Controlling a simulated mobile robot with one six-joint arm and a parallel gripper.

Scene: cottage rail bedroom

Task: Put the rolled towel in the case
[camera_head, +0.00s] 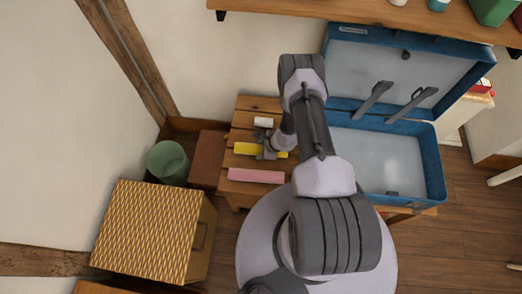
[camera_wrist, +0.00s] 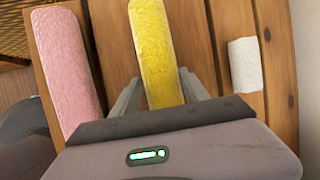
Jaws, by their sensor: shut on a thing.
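A yellow rolled towel (camera_head: 246,148) lies on the slatted wooden bench between a pink roll and a small white roll. My gripper (camera_head: 268,151) is over it and shut on it. In the wrist view the yellow towel (camera_wrist: 157,50) runs between my two fingers (camera_wrist: 160,95), and its near end is hidden by the gripper. The pink roll (camera_head: 256,175) lies nearer the front, and the white roll (camera_head: 263,122) lies towards the wall. The blue case (camera_head: 437,165) stands open to the right, its lid up and its pale inside empty where I can see it.
The slatted bench (camera_head: 240,190) carries the rolls. A woven-top box (camera_head: 150,230) and a green bin (camera_head: 167,160) stand to the left. A wooden shelf (camera_head: 370,18) with several items hangs above the case lid (camera_head: 400,70). My arm hides part of the case's left side.

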